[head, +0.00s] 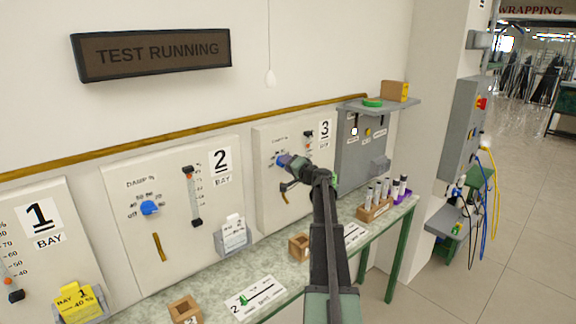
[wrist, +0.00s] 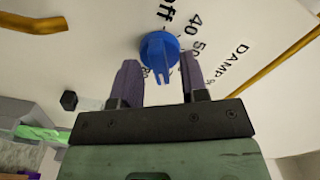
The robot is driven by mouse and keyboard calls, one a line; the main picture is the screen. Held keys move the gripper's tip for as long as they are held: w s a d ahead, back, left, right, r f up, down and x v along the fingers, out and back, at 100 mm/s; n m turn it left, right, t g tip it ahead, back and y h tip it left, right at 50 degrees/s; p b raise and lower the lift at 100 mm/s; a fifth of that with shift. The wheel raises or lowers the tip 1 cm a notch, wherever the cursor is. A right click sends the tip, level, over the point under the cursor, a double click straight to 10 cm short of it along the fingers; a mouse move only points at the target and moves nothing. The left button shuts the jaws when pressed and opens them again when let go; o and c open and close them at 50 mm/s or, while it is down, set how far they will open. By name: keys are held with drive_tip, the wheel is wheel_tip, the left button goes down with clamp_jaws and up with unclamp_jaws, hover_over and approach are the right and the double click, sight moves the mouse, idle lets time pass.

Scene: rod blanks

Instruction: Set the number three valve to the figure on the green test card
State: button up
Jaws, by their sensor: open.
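The number three valve is a blue knob (wrist: 160,55) on the bay 3 panel (head: 262,207), with "Off", "40", "50" and "DAMP" printed around it in the wrist view. My gripper (wrist: 160,66) is open, its two purple fingers on either side of the knob's lower part. I cannot tell whether they touch it. In the head view my gripper (head: 287,163) is at the bay 3 dial and covers part of it. A green strip (wrist: 40,133), perhaps the green test card, lies in a grey holder at lower left of the wrist view. Its figure is not readable.
Bay 2 (head: 180,240) and bay 1 (head: 28,190) panels stand to the left, with a white card (head: 233,224) and a yellow card (head: 78,301) in holders. Wooden boxes and a vial rack (head: 374,209) stand on the bench. A sign (head: 150,53) reads "TEST RUNNING".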

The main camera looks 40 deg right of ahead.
drive_tip(key=s, duration=1)
drive_tip(key=shift+s+a, duration=0.25)
drive_tip(key=shift+s, duration=0.15)
drive_tip(key=s+a+f+n+g+y+b, duration=0.1)
drive_tip(key=s+a+f+n+g, duration=0.15)
drive_tip(key=a+f+g, duration=0.6)
drive_tip(key=s+a+f+n+g+y, duration=0.1)
drive_tip(key=s+a+f+n+y, duration=0.15)
drive_tip(key=a, duration=1.05)
drive_tip(key=s+a+f+n+g+y+b, duration=0.1)
drive_tip(key=s+a+f+g, duration=0.4)
drive_tip(key=a, duration=0.6)
drive_tip(key=s+a+f+n+g+h+b, duration=0.1)
drive_tip(key=s+a+f+n, duration=0.1)
drive_tip(key=a, duration=0.9)
drive_tip(key=s+a+f+n+g+h+b, duration=0.1)
drive_tip(key=s+a+f+n+g+h, duration=0.1)
drive_tip(key=a, duration=1)
drive_tip(key=s+f+n, duration=0.1)
drive_tip(key=n, duration=0.1)
drive_tip(key=shift+s+f+n, duration=0.15)
drive_tip(key=shift+s+n, duration=0.15)
drive_tip(key=shift+s, duration=0.1)
drive_tip(key=shift+g+h, duration=0.25)
